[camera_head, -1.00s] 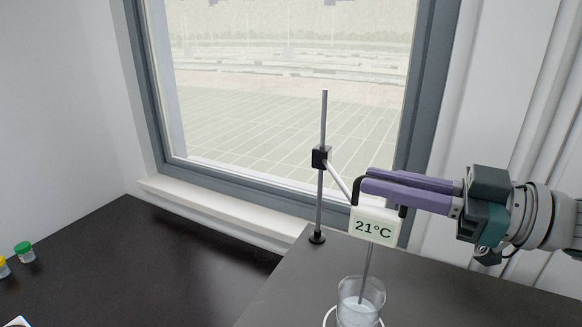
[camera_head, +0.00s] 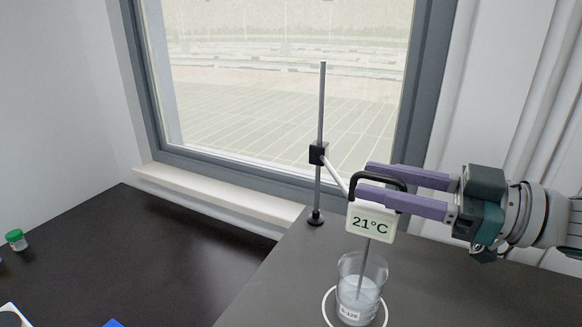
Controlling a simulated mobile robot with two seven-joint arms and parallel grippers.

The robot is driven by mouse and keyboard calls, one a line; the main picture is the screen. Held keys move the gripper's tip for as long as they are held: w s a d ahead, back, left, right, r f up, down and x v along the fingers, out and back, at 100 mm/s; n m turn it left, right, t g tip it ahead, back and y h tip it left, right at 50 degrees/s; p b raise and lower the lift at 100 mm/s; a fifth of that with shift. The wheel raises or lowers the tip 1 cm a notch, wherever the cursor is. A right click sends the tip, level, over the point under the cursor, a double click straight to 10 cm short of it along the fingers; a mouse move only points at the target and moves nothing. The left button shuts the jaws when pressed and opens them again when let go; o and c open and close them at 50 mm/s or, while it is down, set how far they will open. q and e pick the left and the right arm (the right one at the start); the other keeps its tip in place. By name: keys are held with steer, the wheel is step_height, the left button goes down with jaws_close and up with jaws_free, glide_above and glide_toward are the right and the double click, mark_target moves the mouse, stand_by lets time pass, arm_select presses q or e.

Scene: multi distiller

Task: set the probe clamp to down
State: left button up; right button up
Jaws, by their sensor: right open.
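The probe clamp is a black block (camera_head: 318,153) on an upright metal stand rod (camera_head: 321,100), with a light arm (camera_head: 335,176) sloping down to the right. The arm reaches a white display reading 21°C (camera_head: 370,223) with a black loop handle (camera_head: 383,176) on top. A thin metal probe (camera_head: 364,258) hangs from the display into a clear beaker (camera_head: 348,279), its lower end seen through the glass. My right gripper (camera_head: 362,180) comes in from the right, open, its purple fingers on either side of the handle. Whether they touch it I cannot tell. My left gripper is out of view.
The beaker stands on a white ring (camera_head: 325,304) on the dark raised counter (camera_head: 470,275). A lower dark worktop (camera_head: 150,255) at left is mostly clear, with a green-capped vial (camera_head: 16,240). A window (camera_head: 280,100) and sill are behind.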

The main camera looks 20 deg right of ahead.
steer(key=b+v, duration=0.1)
steer(key=v, duration=0.9)
stand_by(0.3)
